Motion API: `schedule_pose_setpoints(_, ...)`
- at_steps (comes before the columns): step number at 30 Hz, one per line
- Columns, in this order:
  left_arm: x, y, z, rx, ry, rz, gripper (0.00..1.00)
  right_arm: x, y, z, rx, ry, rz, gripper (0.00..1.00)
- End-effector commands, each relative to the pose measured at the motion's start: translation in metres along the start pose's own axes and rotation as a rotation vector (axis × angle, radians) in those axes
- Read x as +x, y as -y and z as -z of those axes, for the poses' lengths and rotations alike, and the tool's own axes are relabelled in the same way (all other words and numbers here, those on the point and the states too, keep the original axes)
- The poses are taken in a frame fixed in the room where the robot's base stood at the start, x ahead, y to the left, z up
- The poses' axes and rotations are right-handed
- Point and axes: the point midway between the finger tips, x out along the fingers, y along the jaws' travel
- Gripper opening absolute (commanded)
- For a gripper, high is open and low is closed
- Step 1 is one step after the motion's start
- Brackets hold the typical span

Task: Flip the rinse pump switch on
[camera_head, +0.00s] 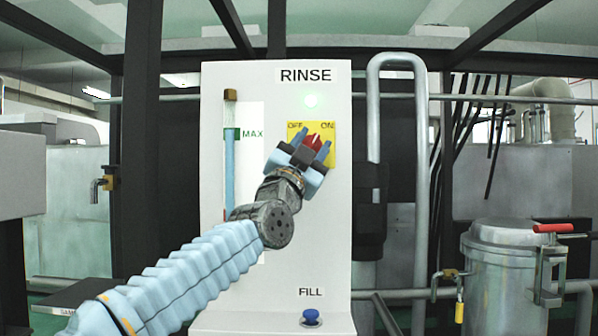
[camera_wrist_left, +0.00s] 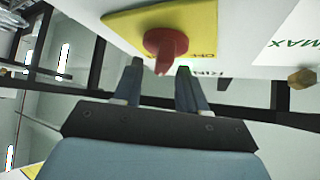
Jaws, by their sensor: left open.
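The rinse pump switch is a red knob (camera_head: 313,141) on a yellow plate (camera_head: 331,130) marked OFF at left and ON at right, on the white RINSE panel. The knob (camera_wrist_left: 166,46) shows large in the left wrist view; which mark it points to I cannot tell. My left gripper (camera_head: 312,143) is in front of the plate and partly covers it and the knob. In the left wrist view its two fingers (camera_wrist_left: 160,70) are apart with nothing held between them, their tips close to the knob. Whether they touch it is unclear. My right gripper is not in view.
A pale green lamp (camera_head: 311,101) glows above the plate. A level tube (camera_head: 229,160) marked MAX stands left of it. A blue FILL knob (camera_head: 311,317) sits low on the panel. A bent pipe (camera_head: 374,85) rises at right, and a lidded metal vessel (camera_head: 500,280) stands beyond.

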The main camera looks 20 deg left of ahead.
Motion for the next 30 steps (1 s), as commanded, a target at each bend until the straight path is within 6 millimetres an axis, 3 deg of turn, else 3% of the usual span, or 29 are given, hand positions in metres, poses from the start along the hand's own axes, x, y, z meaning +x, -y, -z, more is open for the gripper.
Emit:
schedule_pose_setpoints(1,-0.015,-0.003,-0.003,-0.003,-0.001,0.001,0.42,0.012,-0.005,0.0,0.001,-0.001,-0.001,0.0)
schedule_pose_setpoints(9,-0.081,-0.002,-0.003,-0.002,0.0,0.0,0.42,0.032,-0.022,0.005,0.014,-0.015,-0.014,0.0)
schedule_pose_setpoints(15,-0.113,-0.001,-0.002,-0.001,0.001,-0.001,0.42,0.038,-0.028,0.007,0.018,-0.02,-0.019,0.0)
schedule_pose_setpoints(30,-0.121,-0.001,-0.001,0.0,0.002,-0.001,0.42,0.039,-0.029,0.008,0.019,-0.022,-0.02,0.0)
